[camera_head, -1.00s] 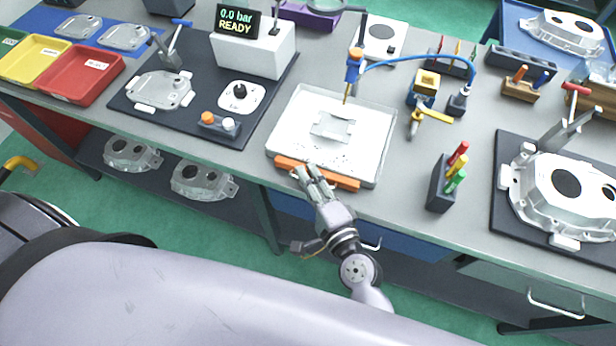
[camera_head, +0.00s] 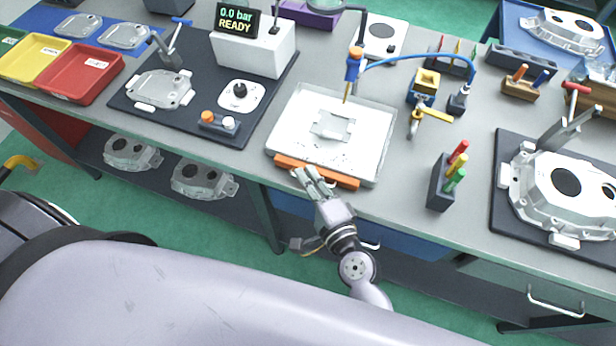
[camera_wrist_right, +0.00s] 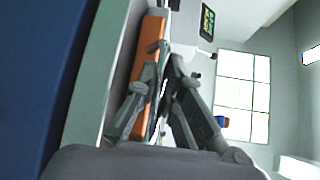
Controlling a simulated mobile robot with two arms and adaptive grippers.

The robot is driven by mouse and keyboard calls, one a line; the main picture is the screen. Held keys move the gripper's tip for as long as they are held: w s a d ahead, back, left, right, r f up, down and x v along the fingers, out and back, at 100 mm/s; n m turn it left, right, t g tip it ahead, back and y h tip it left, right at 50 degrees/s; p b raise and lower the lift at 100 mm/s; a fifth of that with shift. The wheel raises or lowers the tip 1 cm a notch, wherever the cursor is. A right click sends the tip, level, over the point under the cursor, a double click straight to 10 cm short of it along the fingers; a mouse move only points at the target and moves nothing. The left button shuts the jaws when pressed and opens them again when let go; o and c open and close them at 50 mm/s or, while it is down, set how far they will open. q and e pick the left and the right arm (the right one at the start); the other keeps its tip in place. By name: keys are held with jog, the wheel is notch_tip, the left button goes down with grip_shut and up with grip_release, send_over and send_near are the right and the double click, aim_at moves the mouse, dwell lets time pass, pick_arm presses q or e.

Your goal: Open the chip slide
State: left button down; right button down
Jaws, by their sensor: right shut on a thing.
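The chip slide appears to be the orange bar (camera_head: 338,181) along the front edge of a pale tray (camera_head: 380,140). My right gripper (camera_head: 304,177) is at the bar's left half, its fingers shut on it from the front. The wrist view also shows the orange bar (camera_wrist_right: 152,62) beside the fingers of my right gripper (camera_wrist_right: 162,75); the exact contact is partly hidden. A grey metal plate (camera_head: 333,125) lies in the tray with dark chips around it. My left gripper is not in view.
A blue-and-orange air nozzle (camera_head: 354,67) on a blue hose stands above the tray's back. A dark holder (camera_head: 440,184) with coloured handles is to the right. A fixture mat (camera_head: 250,115) lies to the left. Open floor lies in front of the bench.

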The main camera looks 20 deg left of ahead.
jog(key=shift+f, duration=0.1)
dwell(0.3)
jog(key=s, duration=0.6)
jog(key=shift+s, duration=0.4)
jog(key=shift+a, duration=0.1)
jog(key=c, duration=1.7)
grip_release()
jog(key=v, duration=1.2)
